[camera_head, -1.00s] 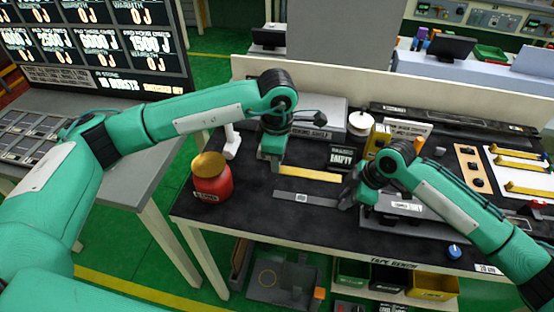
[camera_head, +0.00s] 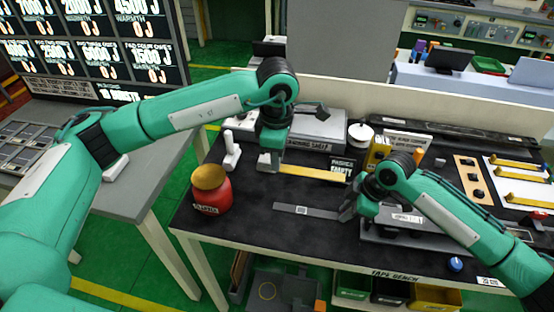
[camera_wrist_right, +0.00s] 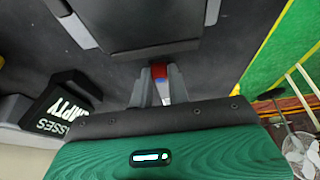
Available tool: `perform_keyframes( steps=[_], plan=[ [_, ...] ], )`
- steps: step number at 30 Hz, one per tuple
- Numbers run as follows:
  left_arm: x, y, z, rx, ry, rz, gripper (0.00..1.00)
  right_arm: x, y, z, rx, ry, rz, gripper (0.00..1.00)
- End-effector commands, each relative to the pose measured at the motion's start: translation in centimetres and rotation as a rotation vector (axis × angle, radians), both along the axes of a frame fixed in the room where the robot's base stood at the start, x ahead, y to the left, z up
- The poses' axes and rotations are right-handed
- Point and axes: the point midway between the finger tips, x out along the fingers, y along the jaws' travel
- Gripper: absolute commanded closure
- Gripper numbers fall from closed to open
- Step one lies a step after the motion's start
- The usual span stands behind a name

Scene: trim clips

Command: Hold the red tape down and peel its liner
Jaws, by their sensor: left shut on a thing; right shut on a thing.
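My left gripper (camera_head: 269,164) is shut at the left end of a yellow strip (camera_head: 314,173), which stretches right over the black bench. My right gripper (camera_head: 350,208) is low at the right end of a flat grey strip (camera_head: 322,213) with a small pale label. In the right wrist view its fingers (camera_wrist_right: 160,82) are shut on a narrow red piece (camera_wrist_right: 158,69), seemingly the red tape. A pale part shows between the fingers; I cannot tell if it is the liner. The red tape cannot be made out in the head view.
A red jar with a gold lid (camera_head: 210,190) stands at the bench's left end. Black bench top (camera_head: 250,225) is clear at the front left.

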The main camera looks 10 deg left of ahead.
Motion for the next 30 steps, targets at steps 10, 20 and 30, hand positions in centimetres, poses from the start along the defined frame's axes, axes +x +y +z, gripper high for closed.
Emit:
perform_keyframes(
  steps=[10,20,30],
  plan=[
    [0.0,0.0,0.4,0.000,0.000,0.000,1.00,0.0,0.0,0.0,0.000,0.000,0.000,0.77],
    [0.0,0.0,0.4,0.000,0.000,-0.001,1.00,0.0,0.0,0.0,0.000,0.000,0.000,0.57],
    [0.0,0.0,0.4,0.000,0.000,0.000,1.00,0.1,-1.5,3.5,0.000,-0.004,0.000,0.57]
  ],
)
